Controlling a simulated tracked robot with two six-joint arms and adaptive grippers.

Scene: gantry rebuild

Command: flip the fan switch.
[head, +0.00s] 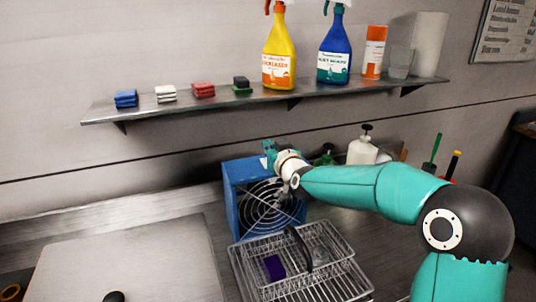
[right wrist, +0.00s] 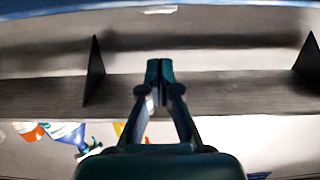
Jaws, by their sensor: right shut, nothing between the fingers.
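The blue box fan (head: 231,207) stands on the metal counter against the wall, its round wire grille facing front. I cannot make out its switch; my right gripper and wrist cover part of its top. My right gripper (head: 268,151) is at the fan's top edge, toward its rear; I cannot tell whether it touches. In the right wrist view the fingers (right wrist: 160,85) are closed together with nothing between them. A blue strip (right wrist: 100,8) runs along the top of that view. My left gripper is not in view.
A wire dish rack (head: 300,270) holding a purple block (head: 274,267) stands before the fan. A wall shelf (head: 210,102) above carries spray bottles, a can and small coloured stacks. A white bottle (head: 362,152) stands behind my right arm.

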